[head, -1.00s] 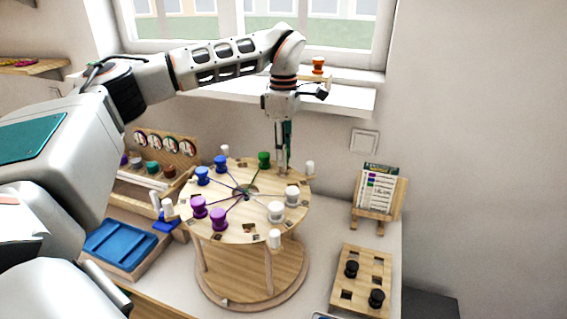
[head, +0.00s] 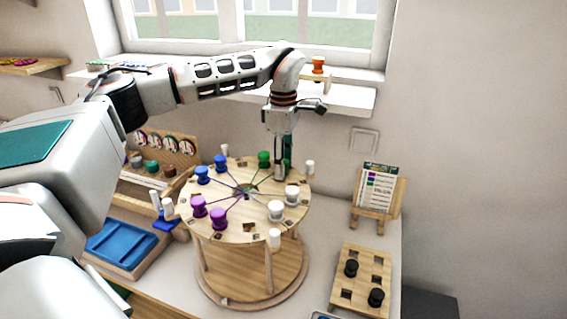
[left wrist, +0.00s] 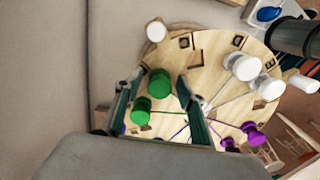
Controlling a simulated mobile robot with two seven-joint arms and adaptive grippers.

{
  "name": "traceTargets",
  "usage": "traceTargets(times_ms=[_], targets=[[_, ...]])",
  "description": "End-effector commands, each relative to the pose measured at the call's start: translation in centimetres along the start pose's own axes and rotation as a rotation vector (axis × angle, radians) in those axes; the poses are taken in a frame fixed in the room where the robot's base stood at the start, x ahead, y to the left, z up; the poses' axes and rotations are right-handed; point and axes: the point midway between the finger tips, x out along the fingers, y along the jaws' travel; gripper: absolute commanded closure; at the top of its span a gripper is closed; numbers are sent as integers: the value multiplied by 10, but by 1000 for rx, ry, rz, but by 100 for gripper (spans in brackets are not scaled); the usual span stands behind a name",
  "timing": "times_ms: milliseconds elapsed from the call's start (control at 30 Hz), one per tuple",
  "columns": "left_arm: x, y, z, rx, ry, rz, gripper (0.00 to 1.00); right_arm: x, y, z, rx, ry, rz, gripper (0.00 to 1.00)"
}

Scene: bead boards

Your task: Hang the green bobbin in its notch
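The round wooden bead board (head: 246,228) stands on a pedestal, with coloured bobbins in pairs around its rim. One green bobbin (head: 264,160) sits at the far rim; it also shows in the left wrist view (left wrist: 141,106). A second green bobbin (left wrist: 158,83) lies between the fingers of my left gripper (left wrist: 160,80). The fingers look apart, with a gap on each side of it. In the head view my left gripper (head: 283,172) is low at the far right rim and mostly hides that bobbin. Whether it is fully seated in a notch cannot be told. My right gripper is not seen.
White bobbins (head: 276,211) are beside it on the right; purple (head: 218,218) and blue (head: 202,175) ones are on the left. White posts (head: 310,167) rise at the rim. A card stand (head: 378,195) and peg block (head: 361,280) stand to the right.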

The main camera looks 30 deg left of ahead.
Motion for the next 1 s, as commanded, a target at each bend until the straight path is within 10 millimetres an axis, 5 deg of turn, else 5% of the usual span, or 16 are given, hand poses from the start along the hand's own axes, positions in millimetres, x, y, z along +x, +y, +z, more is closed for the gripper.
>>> traceTargets(times_ms=[267, 700, 1000], targets=[[-23, 1, 0, -1, -1, 4, 61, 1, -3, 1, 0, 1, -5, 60], [-107, 0, 0, -2, 0, 3, 61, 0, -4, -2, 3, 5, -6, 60], [-123, 0, 0, -1, 0, -1, 61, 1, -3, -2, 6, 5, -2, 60]])
